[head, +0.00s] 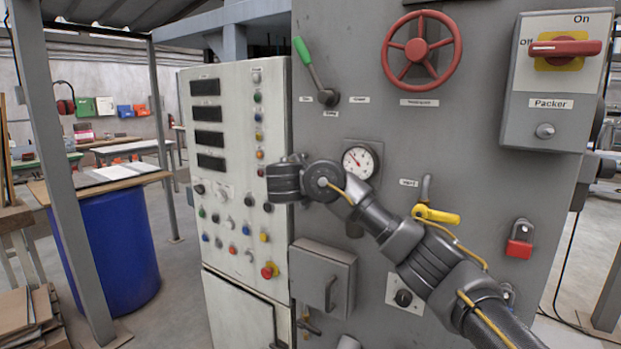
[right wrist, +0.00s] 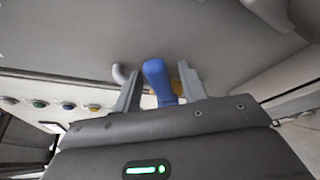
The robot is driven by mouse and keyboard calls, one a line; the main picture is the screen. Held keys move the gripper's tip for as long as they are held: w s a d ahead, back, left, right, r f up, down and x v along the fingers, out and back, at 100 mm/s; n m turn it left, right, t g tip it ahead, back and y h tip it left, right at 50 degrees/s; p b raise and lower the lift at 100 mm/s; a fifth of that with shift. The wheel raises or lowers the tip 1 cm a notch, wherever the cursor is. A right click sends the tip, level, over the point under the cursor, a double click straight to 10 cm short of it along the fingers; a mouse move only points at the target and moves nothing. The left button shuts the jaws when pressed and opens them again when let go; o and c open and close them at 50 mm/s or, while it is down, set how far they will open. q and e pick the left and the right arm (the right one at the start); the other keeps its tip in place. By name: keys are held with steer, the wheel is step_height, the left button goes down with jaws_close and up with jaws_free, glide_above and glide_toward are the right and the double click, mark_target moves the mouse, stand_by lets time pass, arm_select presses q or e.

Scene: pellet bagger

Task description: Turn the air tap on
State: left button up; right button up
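A blue handle (right wrist: 158,80), which looks like the air tap's lever, stands between the fingers of my right gripper (right wrist: 160,88) in the right wrist view. The fingers are open, one on each side. A gap shows on the left; the right finger is very close, and I cannot tell whether it touches. In the head view my right arm comes in from the lower right and reaches across the grey machine front (head: 465,110). There the blue handle and the right fingertips are hidden. My left gripper is not in view.
A pressure gauge (head: 360,161) sits right behind my right wrist. A yellow lever (head: 436,215), a green-tipped lever (head: 303,52) and a red handwheel (head: 421,50) stick out nearby. A control cabinet (head: 225,130) with several buttons stands at the left. A pale curved part (right wrist: 120,74) is beside the left finger.

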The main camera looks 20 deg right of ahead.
steer(key=shift+s+a, duration=0.15)
steer(key=shift+s, duration=0.15)
steer(key=b+v, duration=0.2)
steer(key=v, duration=0.8)
steer(key=shift+s, duration=0.1)
